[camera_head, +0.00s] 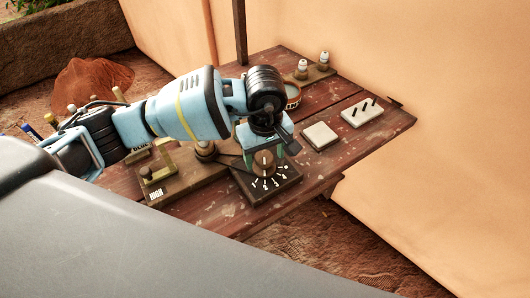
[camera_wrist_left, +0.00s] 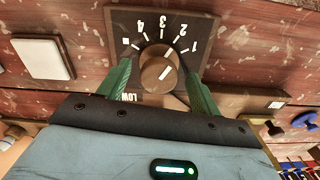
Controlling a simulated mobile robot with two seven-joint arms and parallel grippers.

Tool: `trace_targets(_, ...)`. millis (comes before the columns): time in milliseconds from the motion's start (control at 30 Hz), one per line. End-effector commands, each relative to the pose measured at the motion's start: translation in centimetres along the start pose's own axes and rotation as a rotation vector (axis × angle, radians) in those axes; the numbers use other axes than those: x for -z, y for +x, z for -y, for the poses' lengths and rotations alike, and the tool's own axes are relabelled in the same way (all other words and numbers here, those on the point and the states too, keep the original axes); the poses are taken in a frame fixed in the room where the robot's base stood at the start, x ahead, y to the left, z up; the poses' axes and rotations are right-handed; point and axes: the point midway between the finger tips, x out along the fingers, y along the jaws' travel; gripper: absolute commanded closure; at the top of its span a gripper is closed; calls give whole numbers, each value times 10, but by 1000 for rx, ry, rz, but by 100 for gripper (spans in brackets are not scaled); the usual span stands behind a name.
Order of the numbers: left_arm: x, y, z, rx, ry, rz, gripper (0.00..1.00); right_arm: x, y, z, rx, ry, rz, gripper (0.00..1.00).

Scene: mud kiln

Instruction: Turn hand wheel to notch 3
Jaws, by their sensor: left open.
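The hand wheel is a round brown knob (camera_head: 264,168) on a dark square plate (camera_head: 283,184) near the table's front edge. It also shows in the left wrist view (camera_wrist_left: 156,66), where the plate's white ticks and numbers 1 to 4 appear upside down. A short white line on the knob slants toward the side of 1 and 2; its exact notch is hard to tell. My left gripper (camera_head: 265,151) is above the plate with its green fingers open. In the left wrist view its fingers (camera_wrist_left: 162,82) stand on either side of the knob, with gaps showing. My right gripper is not in view.
On the table, a brown board with a small lever (camera_head: 150,176) is left of the plate. White-topped posts (camera_head: 324,58) stand at the back, beside the tan wall.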

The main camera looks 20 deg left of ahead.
Motion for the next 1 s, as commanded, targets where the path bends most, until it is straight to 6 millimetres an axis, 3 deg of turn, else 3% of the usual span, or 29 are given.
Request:
trace_targets(133, 0, 0, 0, 0, 0, 0, 38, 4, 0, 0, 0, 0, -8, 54)
trace_targets(467, 0, 0, 0, 0, 0, 0, 80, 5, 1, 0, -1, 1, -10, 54)
trace_targets(767, 0, -1, 0, -1, -50, -1, 80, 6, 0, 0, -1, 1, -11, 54)
trace_targets(1000, 1, -2, -1, 0, -195, -1, 80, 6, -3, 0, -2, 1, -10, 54)
